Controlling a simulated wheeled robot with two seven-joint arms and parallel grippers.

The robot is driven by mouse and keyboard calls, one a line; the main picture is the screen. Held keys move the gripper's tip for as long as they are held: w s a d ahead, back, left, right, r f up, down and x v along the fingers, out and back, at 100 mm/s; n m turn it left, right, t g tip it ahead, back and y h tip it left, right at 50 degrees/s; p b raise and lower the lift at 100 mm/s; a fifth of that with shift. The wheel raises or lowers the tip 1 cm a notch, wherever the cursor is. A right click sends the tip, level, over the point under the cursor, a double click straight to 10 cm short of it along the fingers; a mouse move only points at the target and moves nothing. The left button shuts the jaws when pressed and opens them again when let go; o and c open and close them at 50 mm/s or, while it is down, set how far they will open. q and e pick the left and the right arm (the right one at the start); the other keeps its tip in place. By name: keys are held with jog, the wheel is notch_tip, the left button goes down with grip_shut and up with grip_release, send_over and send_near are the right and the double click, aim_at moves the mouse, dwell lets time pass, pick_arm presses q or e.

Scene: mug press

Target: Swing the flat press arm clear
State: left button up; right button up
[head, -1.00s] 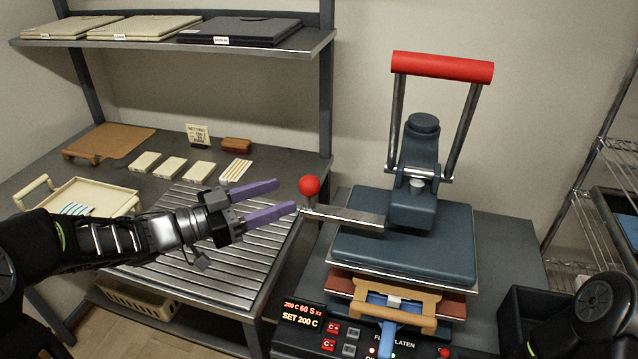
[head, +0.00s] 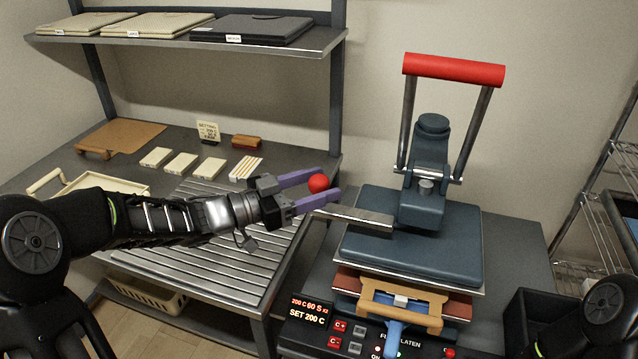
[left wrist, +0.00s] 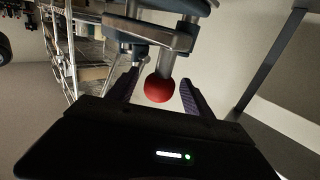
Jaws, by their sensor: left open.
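The flat press (head: 412,247) stands at the right with its blue-grey upper plate over a brown layer. Its metal side arm (head: 352,216) sticks out to the left and ends in a red ball knob (head: 318,183). My left gripper (head: 322,186) is open, its purple fingers on either side of the knob. In the left wrist view the red knob (left wrist: 159,89) sits between the open fingers, with a gap at the right finger. The tall red handle (head: 453,70) is raised above the press. Of my right arm, only a dark part shows at the lower right; its gripper is out of view.
A slatted metal rack (head: 215,245) lies on the table at left, with pale blocks (head: 181,164) behind it. A shelf (head: 190,37) with flat boards hangs above. A control panel (head: 325,322) fronts the press. A dark bin (head: 515,310) stands at right.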

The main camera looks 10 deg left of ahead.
pick_arm(q)
jog(key=shift+w+d, duration=0.1)
jog(key=shift+c, duration=0.5)
grip_shut()
dwell(0.5)
